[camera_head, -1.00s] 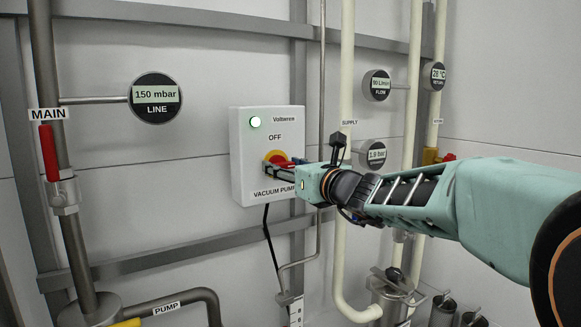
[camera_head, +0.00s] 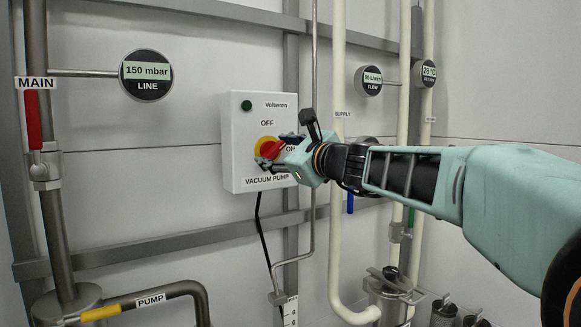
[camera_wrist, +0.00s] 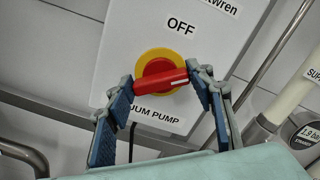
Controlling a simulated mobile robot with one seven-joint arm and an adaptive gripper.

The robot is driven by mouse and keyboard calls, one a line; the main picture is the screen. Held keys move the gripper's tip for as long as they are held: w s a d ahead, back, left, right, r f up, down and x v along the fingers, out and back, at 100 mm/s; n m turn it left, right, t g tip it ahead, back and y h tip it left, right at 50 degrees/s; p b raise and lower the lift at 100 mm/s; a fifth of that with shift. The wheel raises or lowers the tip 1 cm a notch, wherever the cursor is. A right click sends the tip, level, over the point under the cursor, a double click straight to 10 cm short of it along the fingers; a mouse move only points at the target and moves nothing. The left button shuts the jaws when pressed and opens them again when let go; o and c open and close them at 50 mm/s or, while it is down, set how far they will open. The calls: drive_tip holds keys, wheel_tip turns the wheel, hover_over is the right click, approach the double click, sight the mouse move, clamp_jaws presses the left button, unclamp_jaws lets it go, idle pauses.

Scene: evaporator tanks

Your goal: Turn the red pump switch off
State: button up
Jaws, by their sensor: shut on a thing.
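The red pump switch (camera_head: 274,148) is a red handle on a yellow disc, on the front of the white vacuum pump box (camera_head: 240,150). In the head view the handle slants up to the right, between the OFF label (camera_head: 267,123) above and the partly hidden ON label at its right. The lamp (camera_head: 246,105) is dark green and unlit. My gripper (camera_head: 270,161) is at the switch, its jaws shut on the handle. In the wrist view the handle (camera_wrist: 150,82) lies between the two fingers of my gripper (camera_wrist: 160,83).
The main pipe with a red valve lever (camera_head: 33,120) and the LINE gauge (camera_head: 146,75), reading 150 mbar, are at the left. Cream supply pipes (camera_head: 338,230) stand right of the box, behind my arm. A black cable (camera_head: 262,225) hangs below the box.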

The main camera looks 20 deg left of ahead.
drive_tip(key=n+b, duration=0.2)
drive_tip(key=n, duration=0.1)
drive_tip(key=n+b, duration=0.2)
drive_tip(key=shift+f+n+b, duration=0.2)
drive_tip(key=shift+n+b, duration=0.2)
drive_tip(key=n+b, duration=0.2)
drive_tip(key=n, duration=0.1)
drive_tip(key=shift+r+n+b, duration=0.1)
drive_tip(key=shift+n+b, duration=0.55)
drive_tip(key=shift+n, duration=0.15)
drive_tip(key=shift+r+n, duration=0.1)
drive_tip(key=shift+n, duration=0.2)
drive_tip(key=o, duration=1.2)
drive_tip(key=shift+c, duration=0.2)
drive_tip(key=v, duration=0.7)
drive_tip(key=shift+s, duration=0.25)
